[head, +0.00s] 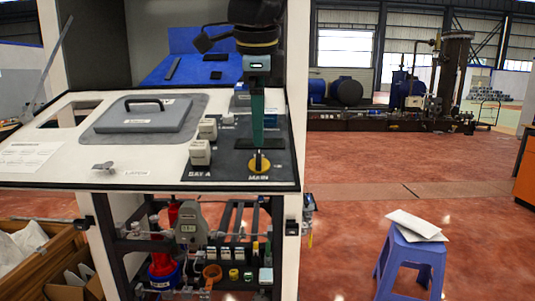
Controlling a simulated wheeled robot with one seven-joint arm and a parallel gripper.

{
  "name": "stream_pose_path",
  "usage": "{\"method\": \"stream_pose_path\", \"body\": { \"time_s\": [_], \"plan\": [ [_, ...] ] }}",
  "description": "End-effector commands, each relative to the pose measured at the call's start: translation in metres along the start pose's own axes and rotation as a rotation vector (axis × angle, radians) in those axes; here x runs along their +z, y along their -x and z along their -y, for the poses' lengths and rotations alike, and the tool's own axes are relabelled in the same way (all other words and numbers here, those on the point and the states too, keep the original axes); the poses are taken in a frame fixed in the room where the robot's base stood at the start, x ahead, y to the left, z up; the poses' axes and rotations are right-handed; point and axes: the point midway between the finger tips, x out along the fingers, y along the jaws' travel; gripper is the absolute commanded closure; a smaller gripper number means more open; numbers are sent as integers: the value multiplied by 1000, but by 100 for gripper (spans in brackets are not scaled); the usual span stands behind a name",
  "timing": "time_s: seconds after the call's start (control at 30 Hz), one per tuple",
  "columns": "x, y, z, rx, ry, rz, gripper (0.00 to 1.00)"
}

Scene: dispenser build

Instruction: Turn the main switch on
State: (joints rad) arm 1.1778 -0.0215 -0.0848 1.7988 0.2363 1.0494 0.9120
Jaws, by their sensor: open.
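The main switch (259,164) is a yellow round plate with a black knob, at the right front of the dark panel area, above the label "MAIN". The knob looks roughly upright in the picture; which setting it is at is too small to read. My gripper (257,143) points down from the top, right above and behind the switch in the picture. It is open and holds nothing that I can see. Its fingers are seen edge-on, so the gap between them is hidden. I cannot tell how far the tips are from the knob; the knob shows uncovered.
Light box-shaped switches (201,152) stand left of the main switch on the panel (130,174). A grey lid with a handle (144,114) lies further left. A blue stool (412,262) with papers stands on the floor to the right. The red floor behind it is open.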

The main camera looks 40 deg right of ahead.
Motion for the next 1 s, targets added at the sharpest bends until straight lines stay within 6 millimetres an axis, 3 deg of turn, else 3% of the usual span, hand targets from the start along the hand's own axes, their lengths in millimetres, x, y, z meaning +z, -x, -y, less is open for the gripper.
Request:
{"method": "stream_pose_path", "body": {
  "time_s": [0.2, 0.4, 0.6, 0.87, 1.0],
  "plan": [
    [0, -42, 0, 5, 2, 2, 10],
    [1, -70, 0, 3, 2, 2, 10],
    [0, -83, 0, 1, 3, 0, 10],
    [0, -84, 0, 1, 4, 0, 10],
    [0, -83, 0, 1, 4, 0, 26]
  ]
}}
